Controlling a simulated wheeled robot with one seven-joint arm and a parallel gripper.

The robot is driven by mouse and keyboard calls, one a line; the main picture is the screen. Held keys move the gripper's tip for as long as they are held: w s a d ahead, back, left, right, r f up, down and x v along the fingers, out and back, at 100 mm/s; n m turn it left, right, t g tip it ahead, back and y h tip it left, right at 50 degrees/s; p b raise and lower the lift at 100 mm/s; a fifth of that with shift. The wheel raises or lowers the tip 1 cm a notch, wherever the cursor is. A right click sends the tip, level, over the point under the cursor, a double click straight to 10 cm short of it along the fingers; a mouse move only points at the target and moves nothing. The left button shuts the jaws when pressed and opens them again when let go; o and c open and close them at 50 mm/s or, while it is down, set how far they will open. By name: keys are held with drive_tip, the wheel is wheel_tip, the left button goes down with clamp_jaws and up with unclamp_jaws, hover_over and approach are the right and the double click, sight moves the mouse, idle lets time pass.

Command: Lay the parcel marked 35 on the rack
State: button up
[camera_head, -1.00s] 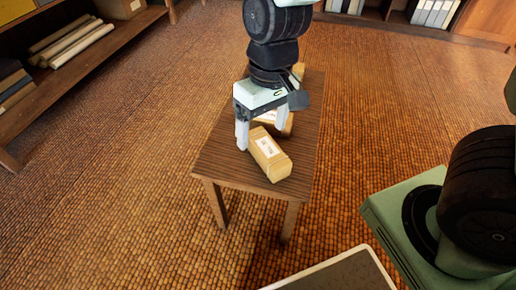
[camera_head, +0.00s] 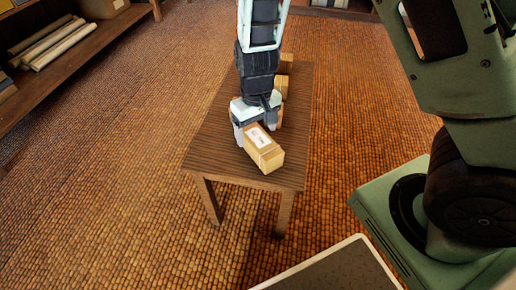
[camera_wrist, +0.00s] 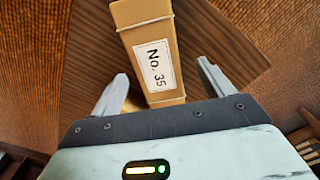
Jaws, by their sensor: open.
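The parcel marked 35 (camera_head: 262,152) is a tan box with bands and a white label, lying near the front end of a small wooden table (camera_head: 212,158). In the wrist view the label on the parcel (camera_wrist: 155,62) reads "No. 35". My gripper (camera_head: 252,134) is open at the parcel's far end. In the wrist view the fingertips of my gripper (camera_wrist: 162,73) stand on either side of that end, with visible gaps. Nothing in view can be surely told as the rack.
More tan parcels (camera_head: 285,64) stand behind my gripper on the table, partly hidden by my arm. A wooden shelf (camera_head: 85,67) with paper rolls stands at the left. A pale-rimmed flat panel (camera_head: 335,270) lies at the bottom. The floor left of the table is clear.

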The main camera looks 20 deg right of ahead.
sight(258, 137)
drive_tip(key=f+b, duration=0.1)
drive_tip(key=f, duration=0.2)
drive_tip(key=f+b, duration=0.2)
drive_tip(key=shift+d+f, duration=0.2)
drive_tip(key=shift+f, duration=0.2)
drive_tip(key=shift+r, duration=0.15)
drive_tip(key=c, duration=1.5)
